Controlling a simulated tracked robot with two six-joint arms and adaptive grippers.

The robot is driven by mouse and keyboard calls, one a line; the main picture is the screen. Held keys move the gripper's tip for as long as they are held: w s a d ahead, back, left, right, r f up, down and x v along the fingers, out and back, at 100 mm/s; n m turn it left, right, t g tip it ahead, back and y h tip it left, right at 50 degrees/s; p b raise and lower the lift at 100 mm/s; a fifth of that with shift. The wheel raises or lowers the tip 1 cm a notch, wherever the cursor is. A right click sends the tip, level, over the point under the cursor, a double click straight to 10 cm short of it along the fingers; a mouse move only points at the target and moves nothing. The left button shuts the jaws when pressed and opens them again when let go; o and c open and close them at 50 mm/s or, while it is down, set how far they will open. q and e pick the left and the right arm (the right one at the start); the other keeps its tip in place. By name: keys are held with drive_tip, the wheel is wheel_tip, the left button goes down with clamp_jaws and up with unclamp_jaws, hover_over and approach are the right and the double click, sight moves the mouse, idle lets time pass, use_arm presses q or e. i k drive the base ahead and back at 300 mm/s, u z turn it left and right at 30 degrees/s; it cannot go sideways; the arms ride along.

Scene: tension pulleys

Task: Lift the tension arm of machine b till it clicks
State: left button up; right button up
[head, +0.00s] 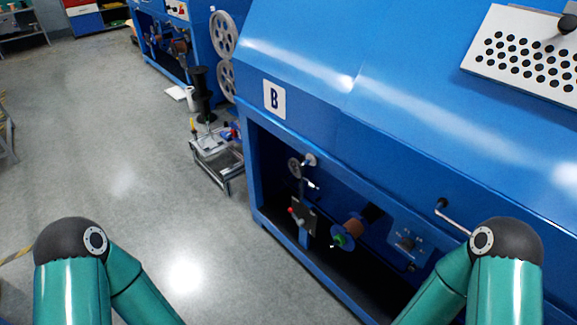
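Only green links of my two arms show at the lower corners. Neither gripper is in view.
A small metal cart (218,160) with tools stands left of the machine, near a black spool (203,90). Another blue machine (165,45) stands behind. A perforated white panel (525,55) lies on the machine's top. The grey floor (110,150) at left is clear.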

sight(313, 185)
drive_tip(key=i, duration=0.6)
drive_tip(key=z, duration=0.1)
drive_tip(key=k, duration=1.3)
drive_tip(key=u, duration=0.65)
drive_tip(key=i, duration=1.8)
drive_tip(key=z, duration=0.45)
